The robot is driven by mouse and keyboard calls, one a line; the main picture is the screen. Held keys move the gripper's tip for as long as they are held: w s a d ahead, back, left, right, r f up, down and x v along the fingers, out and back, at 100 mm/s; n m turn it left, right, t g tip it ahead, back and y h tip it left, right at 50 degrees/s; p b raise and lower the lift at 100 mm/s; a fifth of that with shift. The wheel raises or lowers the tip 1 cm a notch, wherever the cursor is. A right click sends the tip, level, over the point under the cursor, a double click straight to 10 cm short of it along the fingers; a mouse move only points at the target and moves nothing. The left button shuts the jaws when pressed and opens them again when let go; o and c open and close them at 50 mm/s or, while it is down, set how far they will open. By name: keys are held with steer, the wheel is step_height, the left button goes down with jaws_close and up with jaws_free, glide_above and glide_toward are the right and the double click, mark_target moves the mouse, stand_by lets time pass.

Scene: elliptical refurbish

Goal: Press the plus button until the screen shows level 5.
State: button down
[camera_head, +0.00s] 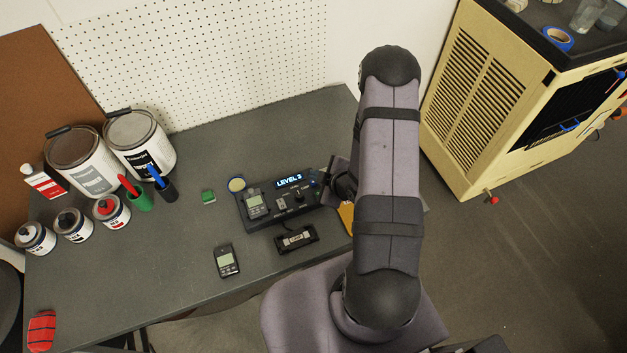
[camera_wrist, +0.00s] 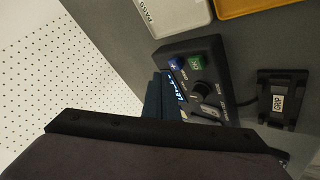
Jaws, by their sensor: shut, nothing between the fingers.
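The dark console (camera_head: 270,222) lies on the grey bench, and its lit screen (camera_head: 289,182) reads LEVEL 3. In the wrist view the console (camera_wrist: 226,72) shows at an angle. Its blue button (camera_wrist: 176,64) bears a plus sign and sits beside a green button (camera_wrist: 197,61). My gripper (camera_wrist: 160,75) is shut and empty, its dark fingertips close to the blue button on the screen's side. I cannot tell whether they touch it. In the head view my gripper (camera_head: 334,178) is partly hidden by my arm, at the console's right end.
A black cradle marked GRIP (camera_wrist: 278,101) lies in front of the console. A handheld meter (camera_head: 227,261) and a small green block (camera_head: 208,196) lie to the left. Paint cans (camera_head: 138,145) stand at the far left. A pegboard (camera_head: 190,60) backs the bench.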

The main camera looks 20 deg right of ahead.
steer(key=shift+r+p, duration=1.55)
steer(key=shift+r, duration=0.7)
stand_by(0.8)
step_height(320, 180, up, 4)
steer(key=p, duration=0.3)
steer(key=shift+f, duration=0.25)
step_height(320, 180, down, 9)
steer(key=b, duration=0.7)
steer(key=shift+r, duration=0.2)
steer(key=shift+f, duration=0.1)
stand_by(1.9)
steer(key=shift+f+b, duration=0.3)
steer(key=shift+b, duration=0.25)
stand_by(0.3)
